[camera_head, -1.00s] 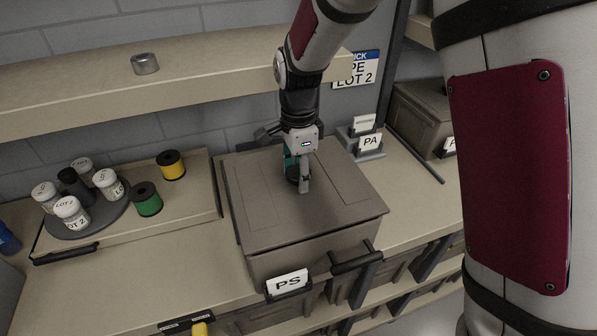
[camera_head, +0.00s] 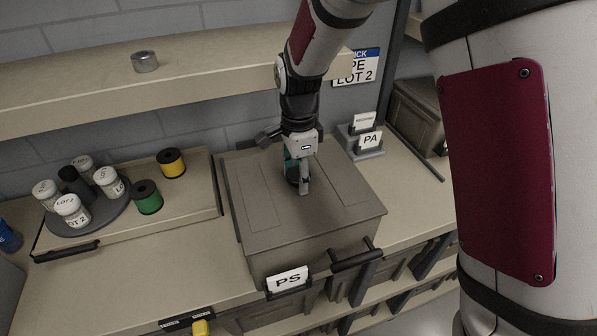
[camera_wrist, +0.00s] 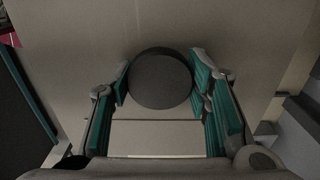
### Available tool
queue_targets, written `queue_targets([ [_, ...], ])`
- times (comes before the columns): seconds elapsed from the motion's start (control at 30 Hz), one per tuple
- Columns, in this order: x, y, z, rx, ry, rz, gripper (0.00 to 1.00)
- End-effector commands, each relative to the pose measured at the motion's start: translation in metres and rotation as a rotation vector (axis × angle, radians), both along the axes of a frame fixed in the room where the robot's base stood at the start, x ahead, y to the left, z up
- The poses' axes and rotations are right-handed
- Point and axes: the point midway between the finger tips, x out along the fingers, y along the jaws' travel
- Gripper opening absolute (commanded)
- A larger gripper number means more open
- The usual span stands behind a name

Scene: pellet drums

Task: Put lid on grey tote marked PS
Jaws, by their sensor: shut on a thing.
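The grey tote marked PS (camera_head: 310,250) stands on the bench, with its PS label on the front and a black handle beside it. The flat grey lid (camera_head: 262,225) lies over the tote's top and looks roughly lined up with its rim. My gripper (camera_head: 297,182) is at the middle of the lid, shut on its round dark knob, which shows between the teal finger pads in the wrist view (camera_wrist: 161,79). The knob is mostly hidden by the fingers in the head view. I cannot tell whether the lid's far edge is fully seated.
A round tray of white jars (camera_head: 90,215), a green spool (camera_head: 147,197) and a yellow spool (camera_head: 171,162) stand to the left. A PA card holder (camera_head: 368,145) and another grey tote (camera_head: 418,115) are at the right. A shelf (camera_head: 200,70) runs behind.

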Motion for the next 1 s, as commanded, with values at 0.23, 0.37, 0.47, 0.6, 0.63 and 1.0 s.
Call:
queue_targets([
  [0.23,0.0001,-0.0001,-0.0039,0.0,-0.001,0.0,0.08],
  [0.37,0.0002,0.0,-0.0037,0.0,-0.001,0.0,0.08],
  [0.47,0.0002,0.0,-0.0037,0.0,-0.001,0.0,0.6],
  [0.6,0.0001,-0.0001,-0.0037,0.0,-0.001,0.0,0.68],
  [0.63,0.0001,-0.0001,-0.0037,0.0,-0.001,0.0,0.68],
  [1.0,-0.0001,-0.0001,-0.0035,0.0,0.0,0.0,0.68],
])
